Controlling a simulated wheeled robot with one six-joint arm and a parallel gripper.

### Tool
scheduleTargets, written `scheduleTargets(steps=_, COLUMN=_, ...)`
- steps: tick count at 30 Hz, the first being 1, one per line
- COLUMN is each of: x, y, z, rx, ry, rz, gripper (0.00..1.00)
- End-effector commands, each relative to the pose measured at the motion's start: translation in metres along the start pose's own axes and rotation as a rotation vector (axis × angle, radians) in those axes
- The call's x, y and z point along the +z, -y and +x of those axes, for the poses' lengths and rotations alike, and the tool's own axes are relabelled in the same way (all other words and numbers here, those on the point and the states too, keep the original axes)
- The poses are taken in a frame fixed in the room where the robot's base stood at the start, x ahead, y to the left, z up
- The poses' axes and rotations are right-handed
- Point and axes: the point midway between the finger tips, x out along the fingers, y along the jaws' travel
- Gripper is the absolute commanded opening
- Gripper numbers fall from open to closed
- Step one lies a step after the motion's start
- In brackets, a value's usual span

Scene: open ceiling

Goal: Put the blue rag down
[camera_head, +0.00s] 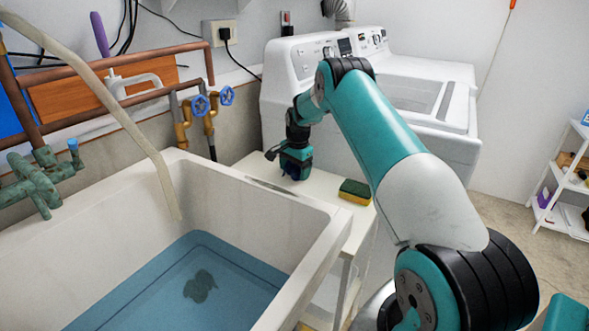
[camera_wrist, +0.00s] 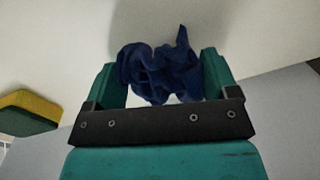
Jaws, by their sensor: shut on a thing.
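The blue rag (camera_wrist: 160,72) is a crumpled dark blue cloth between the two teal fingers of my gripper (camera_wrist: 160,85) in the wrist view. My gripper is shut on it. In the head view my gripper (camera_head: 294,172) points down over the white side table (camera_head: 325,212) beside the sink, with a little of the blue rag (camera_head: 293,171) showing at its fingers. The rag is at or just above the tabletop; I cannot tell whether it touches.
A yellow and green sponge (camera_head: 355,191) lies on the table right of my gripper. The sink (camera_head: 300,250) with blue water is at the left. White washing machines (camera_head: 430,100) stand behind. Blue-handled valves (camera_head: 213,101) are on the wall.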

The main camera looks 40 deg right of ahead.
Motion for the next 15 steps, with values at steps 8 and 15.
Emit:
scheduleTargets(steps=8, x=-0.0002, y=0.0003, z=0.0013, rx=-0.002, ry=-0.001, rz=-0.001, gripper=0.59)
scheduleTargets(steps=15, x=-0.0003, y=0.0004, z=0.0016, rx=-0.002, ry=-0.001, rz=-0.001, gripper=1.0)
